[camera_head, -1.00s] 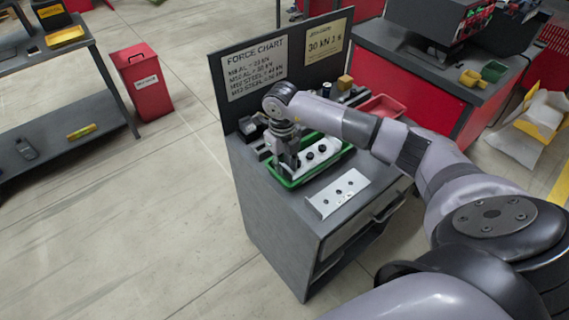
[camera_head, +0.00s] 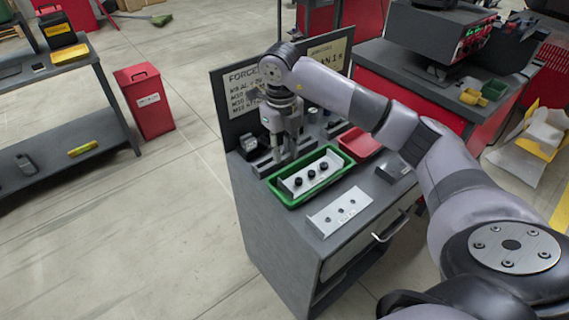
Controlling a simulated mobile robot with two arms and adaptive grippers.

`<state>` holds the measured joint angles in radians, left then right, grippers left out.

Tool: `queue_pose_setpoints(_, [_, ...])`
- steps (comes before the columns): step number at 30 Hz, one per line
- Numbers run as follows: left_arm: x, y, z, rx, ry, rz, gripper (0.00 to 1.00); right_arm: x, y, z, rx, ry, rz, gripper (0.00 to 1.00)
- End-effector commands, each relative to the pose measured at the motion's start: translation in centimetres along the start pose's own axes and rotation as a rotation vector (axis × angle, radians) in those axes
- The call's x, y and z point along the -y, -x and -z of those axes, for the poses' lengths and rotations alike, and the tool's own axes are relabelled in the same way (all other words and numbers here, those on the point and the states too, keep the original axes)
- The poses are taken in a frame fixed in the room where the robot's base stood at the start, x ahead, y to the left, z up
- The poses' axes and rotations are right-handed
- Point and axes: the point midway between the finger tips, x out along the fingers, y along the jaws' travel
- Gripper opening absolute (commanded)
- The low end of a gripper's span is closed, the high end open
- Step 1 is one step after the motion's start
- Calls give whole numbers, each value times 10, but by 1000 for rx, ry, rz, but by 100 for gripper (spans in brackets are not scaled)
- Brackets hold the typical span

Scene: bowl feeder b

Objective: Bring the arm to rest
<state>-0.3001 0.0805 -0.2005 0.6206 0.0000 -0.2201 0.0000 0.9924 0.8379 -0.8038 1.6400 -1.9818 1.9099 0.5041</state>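My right arm reaches in from the right edge over a grey workbench cabinet (camera_head: 262,215). My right gripper (camera_head: 287,155) points down just behind the green tray (camera_head: 293,200). It is small and dark here, and I cannot tell whether its fingers are open or shut. In the green tray lies a white plate (camera_head: 325,165) with several black round parts on it. A second white plate (camera_head: 347,203) with dark fittings lies on the bench top in front of the tray. My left gripper is not in view.
A red tray (camera_head: 360,141) lies right of the green one. A dark board with a force chart (camera_head: 240,90) stands at the bench's back, behind my arm. A red bin (camera_head: 148,105) and a grey shelf (camera_head: 70,150) stand left. Open floor lies between shelf and bench.

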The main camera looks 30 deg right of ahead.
Motion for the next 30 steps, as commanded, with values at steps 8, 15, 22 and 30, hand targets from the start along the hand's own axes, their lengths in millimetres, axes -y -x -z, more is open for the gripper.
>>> queue_pose_setpoints(8, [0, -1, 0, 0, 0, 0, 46, 0, 7, 0, -1, 0, 0, 25])
queue_pose_setpoints(15, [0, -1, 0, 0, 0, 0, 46, 0, 7, 0, -1, 0, 0, 25])
queue_pose_setpoints(22, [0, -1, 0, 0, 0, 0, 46, -14, 1, -1, 13, 25, -42, 25])
queue_pose_setpoints(30, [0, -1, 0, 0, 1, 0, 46, -174, -12, -2, 183, 198, -583, 25])
